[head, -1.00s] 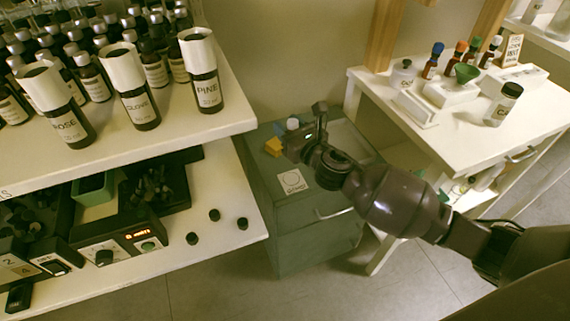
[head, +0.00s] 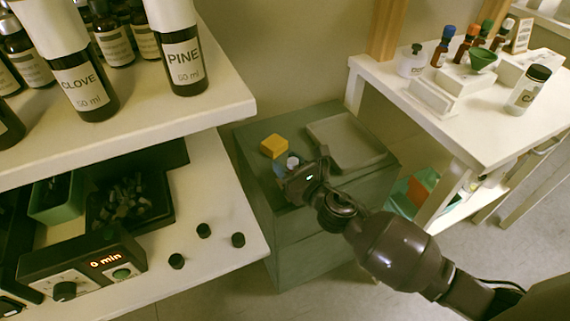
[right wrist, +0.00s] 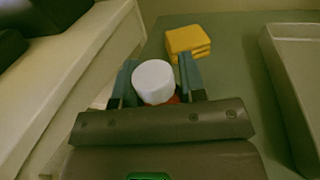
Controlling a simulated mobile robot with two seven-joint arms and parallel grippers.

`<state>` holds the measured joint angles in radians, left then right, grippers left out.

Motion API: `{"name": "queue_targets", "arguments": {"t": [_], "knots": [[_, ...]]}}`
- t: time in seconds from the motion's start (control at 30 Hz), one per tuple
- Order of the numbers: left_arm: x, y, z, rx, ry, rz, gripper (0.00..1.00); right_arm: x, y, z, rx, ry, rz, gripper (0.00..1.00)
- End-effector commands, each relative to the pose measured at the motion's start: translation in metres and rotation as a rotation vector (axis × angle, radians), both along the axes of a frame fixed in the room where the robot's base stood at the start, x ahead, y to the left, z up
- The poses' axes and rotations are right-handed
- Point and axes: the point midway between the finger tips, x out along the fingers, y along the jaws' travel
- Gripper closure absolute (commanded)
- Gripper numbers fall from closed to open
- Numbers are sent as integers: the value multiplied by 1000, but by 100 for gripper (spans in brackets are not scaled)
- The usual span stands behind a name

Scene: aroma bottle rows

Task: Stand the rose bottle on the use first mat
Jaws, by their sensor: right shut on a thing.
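My right gripper (head: 298,180) is over the front of the green cabinet top (head: 327,188), shut on a small white-capped bottle (head: 293,161). In the right wrist view its white cap (right wrist: 154,82) stands between the two fingers, with a bit of red below; its label is hidden, so I cannot tell its scent. A small white mat with a circle showed on the cabinet's front part earlier; it is not visible now, its place being behind my gripper. The large bottle labelled ROSE earlier is mostly out of view; a dark bottle (head: 8,128) shows at the left edge. My left gripper is not in view.
A yellow block (head: 273,146) and a grey tray (head: 378,157) are on the cabinet top. Large CLOVE (head: 85,90) and PINE (head: 186,68) bottles stand on the left shelf. Small black caps (head: 203,230) lie on the lower shelf. A white table (head: 470,128) at right holds bottles.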

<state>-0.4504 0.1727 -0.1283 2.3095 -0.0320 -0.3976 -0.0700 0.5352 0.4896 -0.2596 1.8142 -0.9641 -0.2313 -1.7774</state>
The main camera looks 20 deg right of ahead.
Motion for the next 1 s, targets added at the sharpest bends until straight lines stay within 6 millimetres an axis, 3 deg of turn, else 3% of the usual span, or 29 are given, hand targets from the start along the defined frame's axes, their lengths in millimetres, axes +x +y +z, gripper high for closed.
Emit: {"name": "queue_targets", "arguments": {"t": [0.13,0.4,0.43,0.57,1.0], "knots": [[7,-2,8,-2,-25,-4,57,1,0,3,-1,-4,-1,86],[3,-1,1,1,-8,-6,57,0,0,-3,-2,-1,-1,86],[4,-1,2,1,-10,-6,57,1,0,-2,-1,-2,-1,58],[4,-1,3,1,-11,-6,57,1,0,-1,-1,-3,-1,38],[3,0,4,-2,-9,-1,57,-5,-2,3,-1,-2,-1,37]]}}
